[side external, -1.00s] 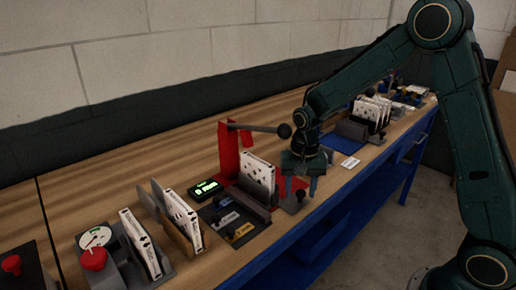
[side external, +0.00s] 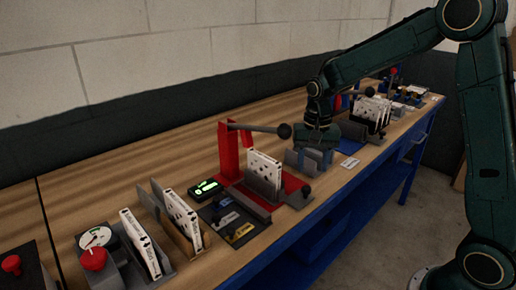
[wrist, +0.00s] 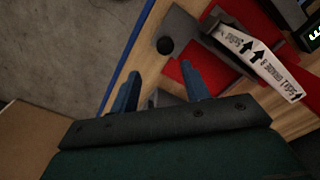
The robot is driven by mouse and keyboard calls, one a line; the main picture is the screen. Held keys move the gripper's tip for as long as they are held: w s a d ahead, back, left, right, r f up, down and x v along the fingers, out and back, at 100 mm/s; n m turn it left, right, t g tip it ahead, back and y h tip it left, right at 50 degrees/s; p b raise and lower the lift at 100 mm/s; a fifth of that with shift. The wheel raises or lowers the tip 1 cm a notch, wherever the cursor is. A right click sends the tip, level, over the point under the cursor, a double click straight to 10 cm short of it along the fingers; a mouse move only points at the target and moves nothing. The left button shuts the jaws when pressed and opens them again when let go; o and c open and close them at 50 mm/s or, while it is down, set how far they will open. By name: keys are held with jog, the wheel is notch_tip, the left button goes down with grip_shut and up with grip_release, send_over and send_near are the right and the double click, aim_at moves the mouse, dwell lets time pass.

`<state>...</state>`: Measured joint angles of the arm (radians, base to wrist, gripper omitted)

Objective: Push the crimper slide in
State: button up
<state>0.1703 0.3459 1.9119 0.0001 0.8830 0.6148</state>
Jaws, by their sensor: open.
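The red crimper (side external: 229,150) stands on the bench, its lever ending in a black ball (side external: 284,130). Its grey slide (side external: 297,199) lies on the red base and has a black knob (side external: 306,191) at the bench-front end. A white filter box (side external: 264,171) stands upright beside it. My gripper (side external: 312,158) is open and empty, beyond and right of the knob in the side view. In the wrist view my gripper (wrist: 160,88) shows two parted blue fingers. The knob (wrist: 165,46) is apart from them, past their tips. The box (wrist: 262,62) is at upper right.
A small black display (side external: 206,190) with a green mark is left of the crimper. A grey holder (side external: 295,160) is beside my fingers. A rack of white boxes (side external: 372,110) stands farther back. Another holder with boxes (side external: 180,215) is nearer. The bench's blue front edge (side external: 330,215) is close.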

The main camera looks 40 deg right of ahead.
notch_tip(320, 180, up, 7)
jog(key=s+a+r+n+t, duration=0.35)
jog(key=s+r, duration=0.35)
jog(key=s, duration=0.4)
jog(key=s+a+n+t, duration=0.1)
jog(key=s+n, duration=0.1)
jog(key=s, duration=0.4)
jog(key=s+a+f+n+t, duration=0.1)
jog(key=s+a+n, duration=0.1)
jog(key=s, duration=0.3)
jog(key=shift+s+a+f+n, duration=0.25)
jog(key=shift+s+n, duration=0.1)
jog(key=shift+n, duration=0.4)
dwell(0.3)
dwell(0.4)
